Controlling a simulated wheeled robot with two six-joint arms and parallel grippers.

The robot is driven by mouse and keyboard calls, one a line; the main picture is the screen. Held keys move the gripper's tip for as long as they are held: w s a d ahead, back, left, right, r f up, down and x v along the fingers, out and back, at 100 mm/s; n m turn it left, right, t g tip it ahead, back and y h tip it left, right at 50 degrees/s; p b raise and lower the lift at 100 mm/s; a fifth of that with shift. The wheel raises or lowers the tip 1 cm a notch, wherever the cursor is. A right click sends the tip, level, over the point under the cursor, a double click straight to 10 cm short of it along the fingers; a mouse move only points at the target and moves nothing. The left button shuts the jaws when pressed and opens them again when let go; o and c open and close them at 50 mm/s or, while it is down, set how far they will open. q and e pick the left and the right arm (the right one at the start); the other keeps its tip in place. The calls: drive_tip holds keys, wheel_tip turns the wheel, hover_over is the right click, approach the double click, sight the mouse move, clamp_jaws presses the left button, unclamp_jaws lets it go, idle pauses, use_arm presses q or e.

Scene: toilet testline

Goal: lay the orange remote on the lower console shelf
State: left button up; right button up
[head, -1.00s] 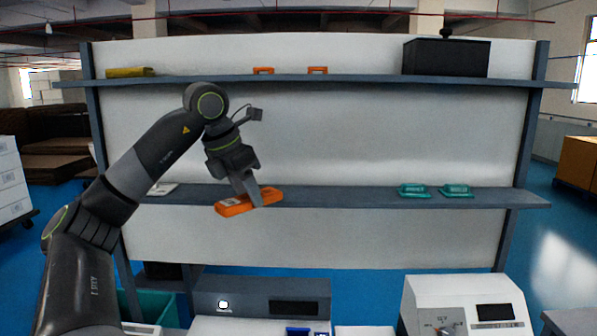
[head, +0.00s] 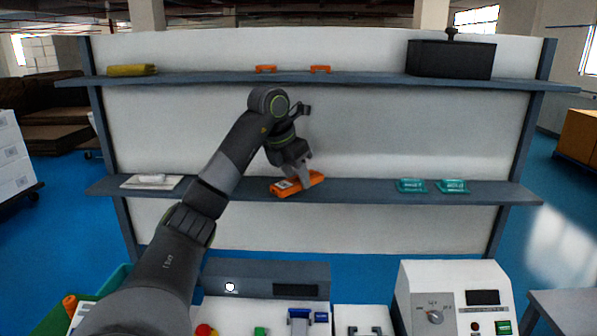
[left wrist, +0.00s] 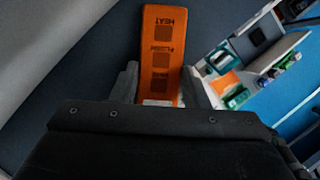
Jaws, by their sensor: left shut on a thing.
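The orange remote (head: 296,184) is at the middle of the lower console shelf (head: 365,193), over its surface near the front edge; I cannot tell if it touches the shelf. My left gripper (head: 305,178) is shut on the remote from above. In the left wrist view the remote (left wrist: 161,52) lies between the two fingers (left wrist: 158,88), its labelled face toward the camera and its far end sticking out beyond them. My right gripper is in neither view.
The upper shelf (head: 365,82) holds a black box (head: 450,59), orange pieces and a yellow item (head: 132,70). Machines (head: 455,300) stand below. The shelf beside the remote is clear.

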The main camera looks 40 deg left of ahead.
use_arm(q)
drive_tip(key=shift+w+d+f+p, duration=0.15)
drive_tip(key=shift+w+f+p, duration=0.25)
drive_tip(key=shift+w+f, duration=0.15)
drive_tip(key=shift+f, duration=0.25)
drive_tip(key=shift+s, duration=0.1)
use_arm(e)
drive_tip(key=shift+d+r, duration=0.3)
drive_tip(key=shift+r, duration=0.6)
use_arm(q)
drive_tip(key=shift+s, duration=0.1)
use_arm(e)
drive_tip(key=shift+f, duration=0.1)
